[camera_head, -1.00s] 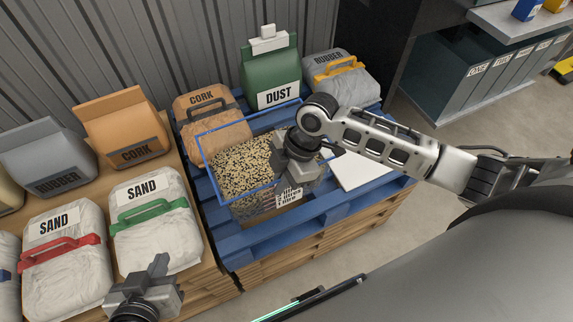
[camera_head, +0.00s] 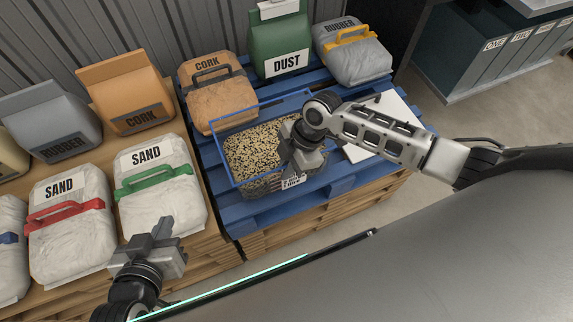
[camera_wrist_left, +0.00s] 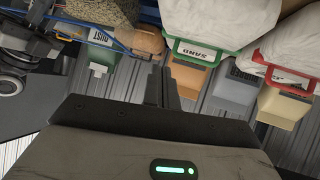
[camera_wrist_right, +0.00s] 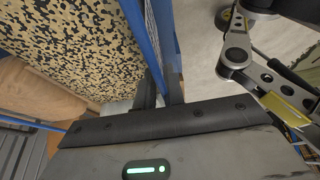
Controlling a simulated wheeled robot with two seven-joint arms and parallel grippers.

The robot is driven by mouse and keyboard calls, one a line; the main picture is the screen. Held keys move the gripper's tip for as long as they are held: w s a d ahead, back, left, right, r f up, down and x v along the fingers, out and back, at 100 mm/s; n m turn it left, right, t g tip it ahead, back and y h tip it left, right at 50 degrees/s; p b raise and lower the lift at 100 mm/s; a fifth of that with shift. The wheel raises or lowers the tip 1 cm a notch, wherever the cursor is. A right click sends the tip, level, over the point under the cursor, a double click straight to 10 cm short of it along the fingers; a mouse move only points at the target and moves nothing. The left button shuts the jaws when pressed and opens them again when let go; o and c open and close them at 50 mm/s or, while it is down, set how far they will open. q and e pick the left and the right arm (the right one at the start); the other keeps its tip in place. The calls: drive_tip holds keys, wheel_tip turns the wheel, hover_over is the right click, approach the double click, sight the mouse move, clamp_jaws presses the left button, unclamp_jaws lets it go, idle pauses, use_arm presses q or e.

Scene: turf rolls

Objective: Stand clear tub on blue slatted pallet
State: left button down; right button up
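The clear tub (camera_head: 215,158) has a blue rim and is filled with speckled granules. In the head view it is over the blue slatted pallet (camera_head: 262,212), towards its front left, and looks upright. I cannot tell whether its base fully touches the slats. My right gripper (camera_head: 298,152) is at the tub's right side and covers part of it. In the right wrist view its fingers (camera_wrist_right: 162,92) are close together at the tub's blue rim (camera_wrist_right: 137,25), apparently pinching it. My left gripper (camera_head: 155,240) is empty, its fingers together, in front of the white sand bag with the green handle.
A cork bag (camera_head: 218,100), a green dust bag (camera_head: 277,42) and a grey rubber bag (camera_head: 352,55) stand at the pallet's back. A white board (camera_head: 395,112) lies on its right. Sand bags (camera_head: 158,190) crowd the wooden pallet at left.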

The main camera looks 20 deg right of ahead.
drive_tip(key=shift+o, duration=0.9)
drive_tip(key=shift+r, duration=0.1)
drive_tip(key=p+v, duration=0.1)
drive_tip(key=v, duration=1)
drive_tip(key=shift+d+r, duration=0.15)
drive_tip(key=shift+r, duration=0.1)
drive_tip(key=s+a+f+m+t+y, duration=0.2)
drive_tip(key=s+a+f+m+t, duration=0.15)
drive_tip(key=a+m, duration=0.3)
drive_tip(key=s+d+m+t+h, duration=0.1)
drive_tip(key=m+t, duration=0.1)
drive_tip(key=m, duration=0.1)
drive_tip(key=s+r+m+t+h, duration=0.1)
drive_tip(key=m+t, duration=0.2)
drive_tip(key=s+d+m+t+h, duration=0.1)
drive_tip(key=s+m+t, duration=0.1)
drive_tip(key=m, duration=0.1)
drive_tip(key=shift+d+r+m+t+p, duration=0.25)
drive_tip(key=shift+d+r+m+p, duration=0.05)
drive_tip(key=shift+d+m, duration=0.05)
